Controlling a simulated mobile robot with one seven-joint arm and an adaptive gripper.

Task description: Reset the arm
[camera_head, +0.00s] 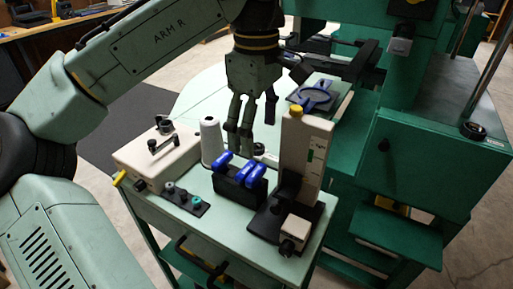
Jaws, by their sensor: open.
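My arm comes in from the left and bends down over a pale green cart top (200,226). My gripper (239,146) hangs with its fingers pointing down above the middle of the cart, with a gap between the fingers. It is open, and nothing shows between the fingers. Just right of it hangs a dark part whose nature I cannot tell. Behind and below the fingers, some of the cart top is hidden. A white thread cone (211,141) stands just left of the fingers. A black holder with blue-handled pieces (240,180) sits just in front of them.
A cream box with a black handle (157,158) is at the cart's left. A small black rack (184,200) lies in front. A tall cream device with a yellow knob (300,150) stands close right of my gripper. A big green machine (440,150) fills the right.

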